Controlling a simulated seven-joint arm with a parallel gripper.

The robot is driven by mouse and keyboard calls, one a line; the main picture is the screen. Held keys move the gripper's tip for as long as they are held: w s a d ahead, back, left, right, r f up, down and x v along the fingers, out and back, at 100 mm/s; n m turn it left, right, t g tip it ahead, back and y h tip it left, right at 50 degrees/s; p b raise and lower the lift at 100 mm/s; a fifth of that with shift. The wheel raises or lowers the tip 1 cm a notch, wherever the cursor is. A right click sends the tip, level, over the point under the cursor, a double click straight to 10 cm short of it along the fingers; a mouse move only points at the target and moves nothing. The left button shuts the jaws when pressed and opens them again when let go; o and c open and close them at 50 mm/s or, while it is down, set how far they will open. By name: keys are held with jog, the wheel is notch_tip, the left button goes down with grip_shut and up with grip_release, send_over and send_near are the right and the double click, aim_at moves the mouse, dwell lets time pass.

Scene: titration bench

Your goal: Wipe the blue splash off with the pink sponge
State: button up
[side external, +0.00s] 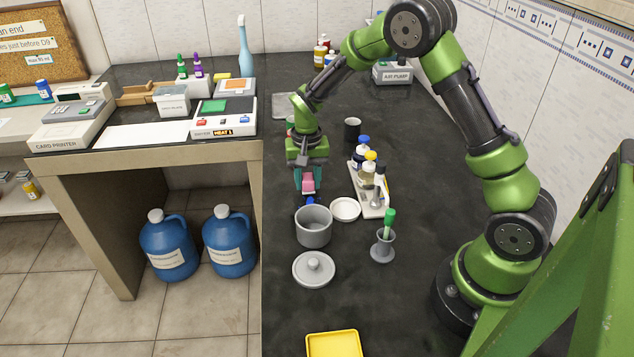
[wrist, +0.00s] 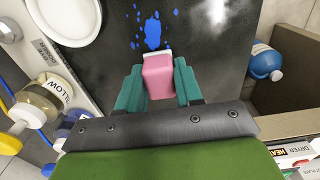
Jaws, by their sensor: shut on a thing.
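My gripper (wrist: 158,82) is shut on the pink sponge (wrist: 158,74), with a teal finger on either side and the sponge's pale end sticking out past the tips. The blue splash (wrist: 152,31) is a large blot with several small drops on the dark bench top, just beyond the sponge's pale end in the wrist view. In the side view the sponge (side external: 308,185) points down beside the splash (side external: 309,202), which shows only in part behind the grey pot. I cannot tell whether the sponge touches the bench.
The grey pot (side external: 313,228) stands close in front of the splash, with a lid (side external: 313,269) nearer the camera. A white dish (side external: 345,209) and a bottle rack (side external: 374,210) are to the right. The bench's left edge is close by. The bench (side external: 400,320) is clear at front right.

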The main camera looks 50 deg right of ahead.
jog(key=shift+r, duration=3.55)
jog(key=shift+s+d+r, duration=0.1)
jog(key=s+d+r, duration=0.2)
jog(key=s+d, duration=0.2)
jog(key=d, duration=0.1)
send_over(337, 188)
notch_tip(337, 188, down, 6)
jog(key=shift+r, duration=0.15)
jog(key=shift+f, duration=2.05)
